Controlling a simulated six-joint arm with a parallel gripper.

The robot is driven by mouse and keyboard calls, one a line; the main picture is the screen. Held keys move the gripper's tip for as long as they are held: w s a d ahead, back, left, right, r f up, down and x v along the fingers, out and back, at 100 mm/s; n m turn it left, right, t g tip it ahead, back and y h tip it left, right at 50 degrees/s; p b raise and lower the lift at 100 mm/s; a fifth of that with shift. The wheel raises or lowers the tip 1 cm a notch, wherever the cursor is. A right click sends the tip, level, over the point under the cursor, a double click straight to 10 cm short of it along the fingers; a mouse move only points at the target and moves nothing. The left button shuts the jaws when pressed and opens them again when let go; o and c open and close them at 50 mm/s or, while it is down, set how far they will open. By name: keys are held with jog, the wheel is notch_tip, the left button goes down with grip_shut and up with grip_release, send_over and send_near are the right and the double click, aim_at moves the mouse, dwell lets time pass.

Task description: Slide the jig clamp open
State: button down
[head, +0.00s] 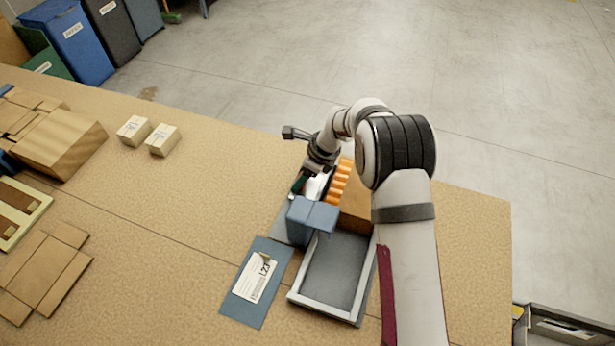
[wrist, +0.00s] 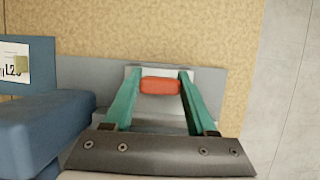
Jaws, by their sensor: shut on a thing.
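The jig has blue blocks (head: 312,215) on a grey base, in the middle of the bench in the head view. In the wrist view, a blue block (wrist: 45,120) is at the left and the grey base (wrist: 75,72) runs behind my fingers. The clamp's red grip (wrist: 160,86) sits on a pale plate between my green fingertips. My gripper (wrist: 159,79) is shut on this red grip, one finger on each side. In the head view, my gripper (head: 301,186) is low behind the blue block, and my arm hides most of the clamp.
A grey tray (head: 352,318) lies right of the jig, with orange ribbed pieces (head: 341,180) and a cardboard box (head: 356,208) behind it. A blue panel with a label (head: 231,302) lies in front. Two small boxes (head: 134,130) stand farther left; bench between is clear.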

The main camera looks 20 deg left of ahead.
aim_at(323, 188)
jog(key=shift+c, duration=1)
grip_release()
jog(key=shift+a, duration=0.15)
jog(key=shift+r, duration=0.15)
jog(key=v, duration=1.5)
jog(key=shift+d+r, duration=0.25)
jog(key=shift+r, duration=0.05)
jog(key=s+d+r+n, duration=0.4)
jog(key=s+d+r, duration=0.2)
jog(key=s+d, duration=0.3)
jog(key=s+d+n+h, duration=0.1)
jog(key=s+d+n, duration=0.1)
jog(key=s, duration=0.5)
jog(key=s+d+f+n, duration=0.1)
jog(key=s+d+n, duration=0.2)
jog(key=s+d, duration=0.2)
jog(key=s+d+n+h, duration=0.1)
jog(key=s+d+n, duration=0.2)
jog(key=s, duration=0.6)
jog(key=shift+s+d+f+h, duration=0.2)
jog(key=shift+s+d+h, duration=0.15)
jog(key=shift+d, duration=0.15)
